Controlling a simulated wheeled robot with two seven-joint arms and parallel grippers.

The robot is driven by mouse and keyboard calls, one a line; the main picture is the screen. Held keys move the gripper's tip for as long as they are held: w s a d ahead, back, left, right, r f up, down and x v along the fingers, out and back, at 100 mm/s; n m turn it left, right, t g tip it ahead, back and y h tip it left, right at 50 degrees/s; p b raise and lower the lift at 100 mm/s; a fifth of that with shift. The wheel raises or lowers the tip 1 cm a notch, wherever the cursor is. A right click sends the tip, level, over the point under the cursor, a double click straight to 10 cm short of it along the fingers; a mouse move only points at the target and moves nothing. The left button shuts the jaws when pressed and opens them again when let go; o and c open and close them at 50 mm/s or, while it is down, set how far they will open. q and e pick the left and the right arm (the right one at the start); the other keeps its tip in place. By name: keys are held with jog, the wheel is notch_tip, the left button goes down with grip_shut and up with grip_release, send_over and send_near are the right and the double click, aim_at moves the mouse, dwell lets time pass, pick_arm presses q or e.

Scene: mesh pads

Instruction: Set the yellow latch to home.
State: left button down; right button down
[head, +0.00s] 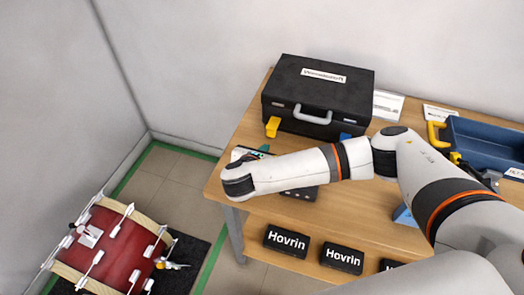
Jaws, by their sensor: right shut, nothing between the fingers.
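A black case (318,92) with a grey handle stands closed on the wooden table. On its front, a yellow latch (272,127) is at the left and a blue latch (345,136) at the right. The yellow latch hangs at the case's lower front edge; its exact setting is too small to tell. My right arm reaches in from the right across the table. My right gripper (254,155), mostly hidden by its wrist, is shut and empty just in front of and below the yellow latch, apparently apart from it. My left gripper is out of view.
A dark flat device (302,193) lies partly under my right forearm. A blue tray (481,140) with a yellow handle is at the right. Black Hovrin boxes (287,240) sit on the lower shelf. A red drum (108,247) stands on the floor at left.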

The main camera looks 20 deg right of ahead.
aim_at(273, 127)
jog(key=x, duration=0.6)
